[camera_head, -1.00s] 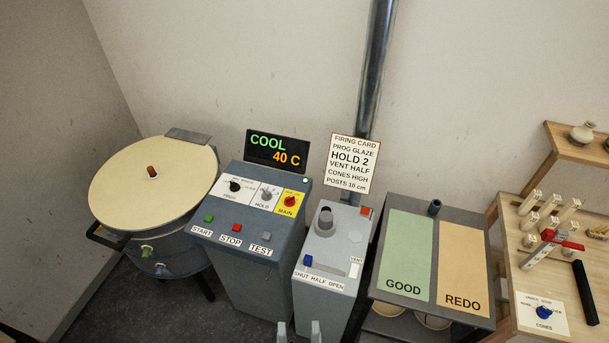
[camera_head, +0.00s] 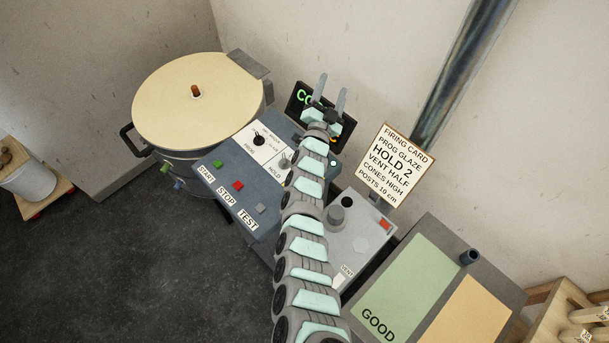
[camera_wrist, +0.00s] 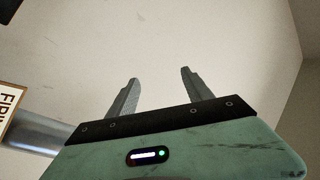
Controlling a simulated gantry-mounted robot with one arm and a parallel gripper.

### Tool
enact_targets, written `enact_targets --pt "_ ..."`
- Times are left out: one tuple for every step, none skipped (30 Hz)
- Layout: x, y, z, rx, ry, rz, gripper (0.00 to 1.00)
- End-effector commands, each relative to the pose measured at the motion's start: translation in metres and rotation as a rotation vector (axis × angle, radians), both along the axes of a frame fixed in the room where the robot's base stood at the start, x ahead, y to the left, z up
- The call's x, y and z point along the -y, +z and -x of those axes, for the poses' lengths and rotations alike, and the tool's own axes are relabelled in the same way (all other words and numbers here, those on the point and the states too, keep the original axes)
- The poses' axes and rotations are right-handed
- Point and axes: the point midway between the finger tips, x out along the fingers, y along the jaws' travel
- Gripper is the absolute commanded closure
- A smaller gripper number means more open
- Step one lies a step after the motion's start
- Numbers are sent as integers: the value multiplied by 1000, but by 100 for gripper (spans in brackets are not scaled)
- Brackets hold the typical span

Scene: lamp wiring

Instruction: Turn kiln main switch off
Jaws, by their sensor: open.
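The kiln control box (camera_head: 232,192) stands right of the round kiln (camera_head: 197,88). Its PROG and HOLD knobs and the START, STOP and TEST buttons show in the head view. The main switch, a red knob on a yellow plate in the earlier frame, is now hidden behind my arm. My gripper (camera_head: 332,93) is open and empty, its fingers pointing up in front of the display (camera_head: 304,99), which is partly covered. In the wrist view my gripper (camera_wrist: 160,78) faces bare wall, with no switch in sight.
The vent box (camera_head: 358,236) stands just right of the control box. The firing card (camera_head: 392,166) and a metal pipe (camera_head: 463,68) are behind it. The GOOD and REDO table (camera_head: 433,238) is at the lower right. Open floor (camera_head: 120,265) lies at the left.

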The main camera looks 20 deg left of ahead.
Motion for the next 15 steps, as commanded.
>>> enact_targets --pt "-32 6 -11 -49 76 5 41" --pt "-51 7 -14 -83 124 10 41" --pt "-77 5 -16 -131 187 25 41" --pt "-95 4 -15 -167 233 38 41" --pt "-112 3 -13 -204 278 55 41" --pt "-134 -3 -7 -254 336 84 41" --pt "-148 -6 -2 -292 378 111 41" --pt "-160 -13 6 -333 417 139 41" --pt "-175 -20 16 -386 468 182 41" --pt "-182 -30 26 -430 501 218 41" --pt "-188 -38 36 -473 533 259 41" --pt "-192 -52 50 -533 569 315 41" --pt "-191 -63 62 -581 593 361 41" --pt "-188 -75 73 -627 612 408 41" --pt "-179 -91 89 -692 632 475 41"
